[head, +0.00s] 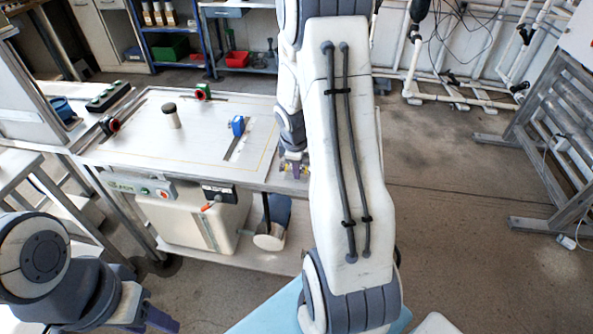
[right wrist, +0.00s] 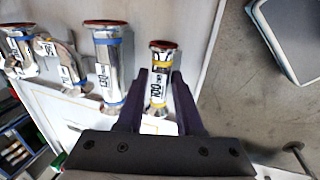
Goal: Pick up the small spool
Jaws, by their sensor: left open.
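The small spool (right wrist: 157,88) is a short silver pipe with yellow bands, a "100" label and a dark red end flange. It is at the table edge in the right wrist view. My right gripper (right wrist: 160,78) has its two dark fingers on either side of it, with the tips very close to the pipe. Whether they press on it I cannot tell. In the head view my right arm hides most of this area. My left gripper (head: 148,322) is open at the bottom left, away from the table and partly cut off by the frame.
In the right wrist view a longer spool with blue bands (right wrist: 108,70) stands just left of the small one, then an elbow (right wrist: 68,68) and another fitting (right wrist: 18,50). The white table (head: 150,135) carries a grey cylinder (head: 171,116) and a blue clamp (head: 238,126).

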